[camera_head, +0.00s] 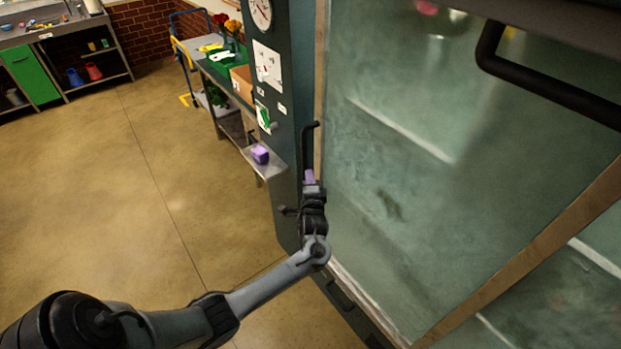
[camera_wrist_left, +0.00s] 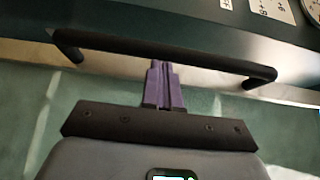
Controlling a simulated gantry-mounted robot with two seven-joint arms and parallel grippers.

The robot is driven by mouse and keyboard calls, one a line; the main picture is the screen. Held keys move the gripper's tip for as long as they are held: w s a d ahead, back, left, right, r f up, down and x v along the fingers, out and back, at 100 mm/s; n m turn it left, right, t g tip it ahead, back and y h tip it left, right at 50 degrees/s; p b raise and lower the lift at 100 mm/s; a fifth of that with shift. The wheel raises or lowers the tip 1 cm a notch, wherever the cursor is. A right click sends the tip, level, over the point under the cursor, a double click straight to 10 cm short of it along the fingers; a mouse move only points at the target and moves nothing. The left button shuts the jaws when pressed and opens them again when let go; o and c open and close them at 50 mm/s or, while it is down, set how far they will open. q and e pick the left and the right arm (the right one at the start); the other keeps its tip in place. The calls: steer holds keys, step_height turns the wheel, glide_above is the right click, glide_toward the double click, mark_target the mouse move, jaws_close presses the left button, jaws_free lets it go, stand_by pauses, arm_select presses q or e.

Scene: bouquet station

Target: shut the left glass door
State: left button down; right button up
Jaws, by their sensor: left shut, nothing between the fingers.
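The left glass door (camera_head: 385,205) is a cloudy green pane beside the teal post. A black bar handle (camera_head: 309,145) stands at its left side, by a pale metal edge strip. I cannot tell whether the door is fully shut. My left gripper (camera_head: 310,175) is at the lower part of this handle, its purple fingers shut and empty. In the left wrist view the handle (camera_wrist_left: 205,56) runs across the picture, and the fingertips (camera_wrist_left: 161,66) are just below its middle. I cannot tell whether they touch it. My right gripper is not in view.
A second black handle (camera_head: 550,83) is at the upper right, near the camera. The teal post (camera_head: 287,60) carries a dial and labels. A small shelf with a purple block (camera_head: 260,154) stands left of the gripper. The floor (camera_head: 120,200) at left is open.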

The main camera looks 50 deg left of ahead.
arm_select(q)
steer(key=a, duration=1)
steer(key=shift+a+f, duration=0.25)
steer(key=shift+a, duration=0.05)
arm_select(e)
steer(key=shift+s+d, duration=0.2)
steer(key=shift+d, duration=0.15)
arm_select(q)
steer(key=shift+f, duration=0.1)
steer(key=shift+d, duration=0.1)
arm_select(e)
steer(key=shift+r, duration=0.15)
